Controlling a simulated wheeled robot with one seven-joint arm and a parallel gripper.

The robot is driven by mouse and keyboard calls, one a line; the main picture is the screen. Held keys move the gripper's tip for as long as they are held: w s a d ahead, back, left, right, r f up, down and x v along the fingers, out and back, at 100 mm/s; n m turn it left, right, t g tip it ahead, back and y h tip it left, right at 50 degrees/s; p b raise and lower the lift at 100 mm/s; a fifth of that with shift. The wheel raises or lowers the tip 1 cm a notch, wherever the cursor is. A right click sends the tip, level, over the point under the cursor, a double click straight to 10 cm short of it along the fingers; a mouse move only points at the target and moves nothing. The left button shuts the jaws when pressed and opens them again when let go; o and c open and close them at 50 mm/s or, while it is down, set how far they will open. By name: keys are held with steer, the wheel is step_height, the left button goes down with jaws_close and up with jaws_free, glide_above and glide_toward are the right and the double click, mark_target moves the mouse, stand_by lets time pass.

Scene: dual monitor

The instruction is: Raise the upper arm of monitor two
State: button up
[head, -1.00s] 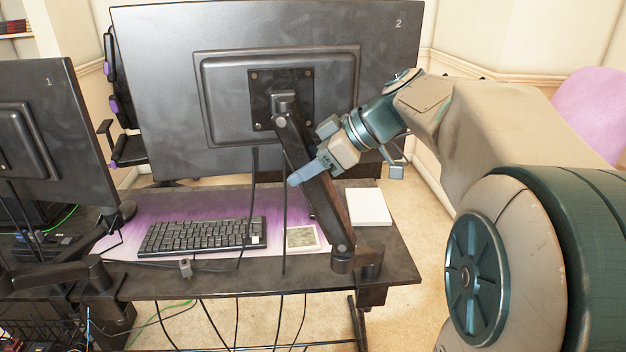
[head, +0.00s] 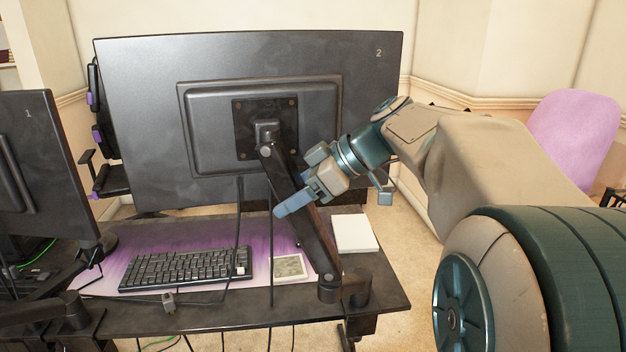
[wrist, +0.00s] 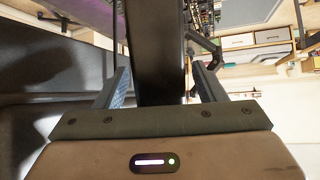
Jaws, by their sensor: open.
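Monitor two (head: 130,100) is seen from behind, a large dark screen marked "2". Its upper arm (head: 318,250) is a dark bar slanting from the desk clamp joint at lower right up to the joint behind the mounting plate (head: 281,105). My gripper (head: 288,206) is at the middle of this bar, below the mounting plate. In the wrist view the open fingers (wrist: 161,76) stand one on each side of the dark bar (wrist: 157,35), with visible gaps. The far finger is mostly hidden in the head view.
Monitor one (head: 45,170) stands at left. The desk (head: 385,285) carries a keyboard (head: 185,268), a small pale pad (head: 288,268) and a white box (head: 354,234). Cables (head: 239,210) hang left of the bar. A pink chair (head: 575,135) is at right.

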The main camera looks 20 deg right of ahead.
steer(key=p+v, duration=0.1)
steer(key=v, duration=1.2)
steer(key=shift+s+d, duration=0.15)
steer(key=shift+d, duration=0.05)
steer(key=shift+a+r, duration=0.1)
steer(key=s+a+f+m+h+p, duration=0.3)
steer(key=s+f+m+h+p, duration=0.1)
steer(key=f, duration=0.4)
steer(key=s+a+f+m+g+h+p, duration=0.1)
steer(key=s+a+f+m+h+p, duration=0.3)
steer(key=s+f+m+p, duration=0.3)
steer(key=shift+s+a+f+m+g+h, duration=0.15)
steer(key=shift+s+f+m+g+h, duration=0.15)
steer(key=shift+s+f+m+h, duration=0.5)
